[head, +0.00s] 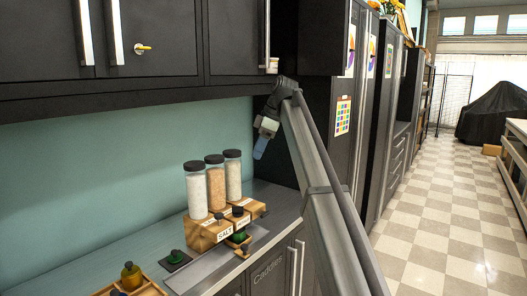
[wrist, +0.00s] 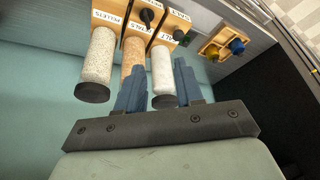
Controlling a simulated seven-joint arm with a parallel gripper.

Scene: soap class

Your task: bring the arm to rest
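My gripper (head: 262,146) hangs in the air in the head view, right of and above the jars, with my arm reaching up from the lower right. Its two blue fingers stand apart in the wrist view (wrist: 158,88), open. A white-filled jar (wrist: 162,68) shows between them there, but in the head view the gripper is clear of all the jars, so it holds nothing. The head view shows three dark-lidded jars: white (head: 196,192), tan (head: 215,188) and pale (head: 233,175). They stand in wooden holders (head: 204,234), one labelled SALT.
Dark wall cabinets (head: 160,40) hang above the counter (head: 80,271). A tall dark cabinet (head: 322,120) stands close behind the gripper. A wooden tray (head: 153,289) with small bottles is at the lower left. The checkered floor (head: 440,220) is open at right.

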